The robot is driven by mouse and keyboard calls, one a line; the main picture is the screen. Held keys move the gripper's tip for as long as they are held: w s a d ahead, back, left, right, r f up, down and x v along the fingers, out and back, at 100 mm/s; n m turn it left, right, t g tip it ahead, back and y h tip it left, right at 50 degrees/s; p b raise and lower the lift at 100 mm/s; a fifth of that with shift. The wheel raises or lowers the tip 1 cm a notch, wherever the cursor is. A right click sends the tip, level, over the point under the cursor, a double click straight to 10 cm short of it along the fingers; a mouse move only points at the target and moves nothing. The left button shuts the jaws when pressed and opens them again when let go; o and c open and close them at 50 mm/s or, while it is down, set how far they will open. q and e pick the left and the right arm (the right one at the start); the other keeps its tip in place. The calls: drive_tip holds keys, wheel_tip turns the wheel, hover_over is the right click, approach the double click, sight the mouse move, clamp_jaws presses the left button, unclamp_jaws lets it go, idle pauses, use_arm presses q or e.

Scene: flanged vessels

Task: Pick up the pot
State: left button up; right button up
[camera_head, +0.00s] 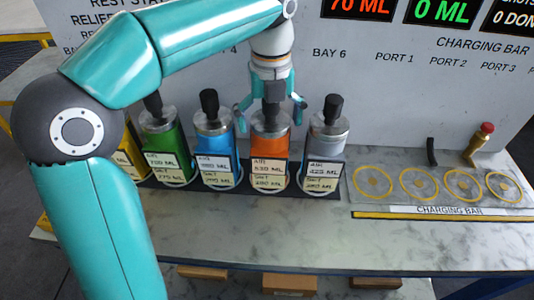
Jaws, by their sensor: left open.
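Several flanged vessels with black knobs stand upright in a row on a dark mat (318,192); I cannot tell which one is the pot. They are a yellow one (126,160) partly hidden by my arm, a green one (168,141), a blue one (214,145), an orange one (270,146) and a grey one (327,143). My left gripper (271,116) is open and points down over the orange vessel. Its fingers are spread to either side of that vessel's black knob. I cannot tell whether they touch anything. My right gripper is out of view.
A charging bar (436,185) with several yellow rings lies to the right. A black lever (432,152) and a red-topped brass post (480,142) stand behind it. The grey panel (420,90) rises behind the row. The counter (270,233) is bare in front.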

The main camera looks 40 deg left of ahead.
use_arm(q)
drive_tip(key=shift+f, duration=0.35)
drive_tip(key=c, duration=1.7)
drive_tip(key=shift+r, duration=0.15)
